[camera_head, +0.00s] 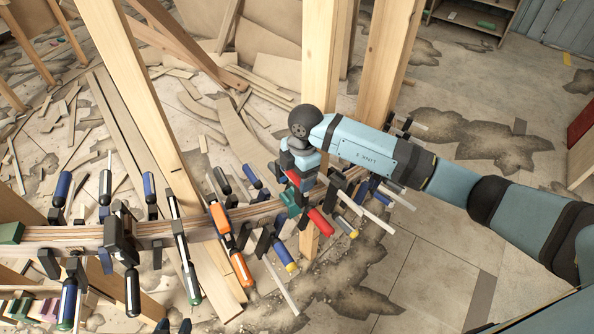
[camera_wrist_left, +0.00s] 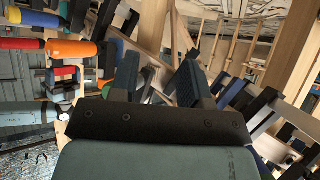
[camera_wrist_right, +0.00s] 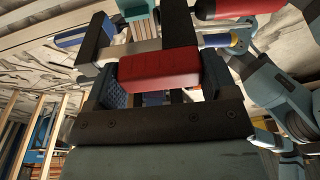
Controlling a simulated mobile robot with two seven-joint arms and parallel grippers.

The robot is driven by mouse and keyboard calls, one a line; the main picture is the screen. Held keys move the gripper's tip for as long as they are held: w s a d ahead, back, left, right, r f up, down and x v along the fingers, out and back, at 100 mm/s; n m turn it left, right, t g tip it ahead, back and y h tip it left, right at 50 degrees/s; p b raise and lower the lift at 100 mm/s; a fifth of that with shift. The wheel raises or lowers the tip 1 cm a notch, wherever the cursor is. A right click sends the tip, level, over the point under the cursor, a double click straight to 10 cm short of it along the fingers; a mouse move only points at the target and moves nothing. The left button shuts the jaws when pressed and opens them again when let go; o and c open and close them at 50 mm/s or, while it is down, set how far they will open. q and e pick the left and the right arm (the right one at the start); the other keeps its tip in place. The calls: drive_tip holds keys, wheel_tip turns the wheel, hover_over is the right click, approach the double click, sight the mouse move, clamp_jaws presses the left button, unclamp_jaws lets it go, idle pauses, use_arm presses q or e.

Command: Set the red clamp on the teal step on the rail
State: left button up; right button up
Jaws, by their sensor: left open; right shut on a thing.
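The red clamp (camera_head: 320,222) is at the right part of the curved wooden rail (camera_head: 190,232). My right gripper (camera_head: 297,172) is shut on the red clamp's block-shaped part, which shows between the fingers in the right wrist view (camera_wrist_right: 160,70). The teal step (camera_head: 289,203) is just left of the clamp's red handle, partly hidden. A green-teal piece, likely the step, shows at the top of the right wrist view (camera_wrist_right: 133,8). Whether the clamp touches the step I cannot tell. My left gripper (camera_wrist_left: 157,75) is open and empty; only dark tips show at the head view's bottom edge.
An orange clamp (camera_head: 242,270) and several blue- and black-handled clamps crowd the rail left of the red one. More clamps sit right behind my right gripper. Wooden posts (camera_head: 320,60) rise close beside the rail. Scrap wood litters the floor; the right floor is clearer.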

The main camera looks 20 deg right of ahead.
drive_tip(key=shift+w, duration=0.2)
drive_tip(key=shift+s+r, duration=0.1)
drive_tip(key=shift+s, duration=0.1)
drive_tip(key=shift+f+b, duration=0.3)
drive_tip(key=shift+f, duration=0.85)
use_arm(q)
drive_tip(key=shift+f, duration=0.35)
drive_tip(key=shift+s, duration=0.1)
drive_tip(key=shift+r, duration=0.1)
use_arm(e)
drive_tip(key=shift+f, duration=0.15)
